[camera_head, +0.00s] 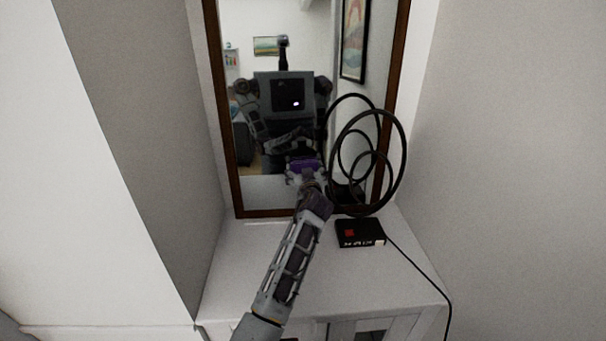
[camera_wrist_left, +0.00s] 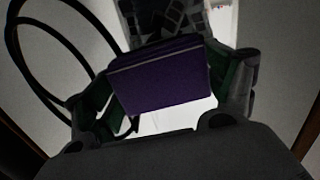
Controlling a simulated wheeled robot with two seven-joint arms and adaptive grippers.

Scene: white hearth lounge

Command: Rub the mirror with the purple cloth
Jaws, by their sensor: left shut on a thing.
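The mirror (camera_head: 262,195) stands upright in a dark brown wooden frame at the back of a white cabinet, and it reflects my body. My left gripper (camera_head: 306,178) is in front of the lower middle of the glass. It is shut on the purple cloth (camera_head: 303,163), which shows as a small folded block at the fingertips. In the left wrist view the purple cloth (camera_wrist_left: 160,80) sits between the two dark fingers of the left gripper (camera_wrist_left: 165,88). Whether the cloth touches the glass cannot be told. My right gripper is not directly in view.
A large black coiled loop (camera_head: 403,150) rises in front of the mirror's right side, close to my left gripper. A small black box (camera_head: 360,233) with a cable lies below it on the white cabinet top (camera_head: 235,270). Walls close in on both sides. The cabinet's left part is clear.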

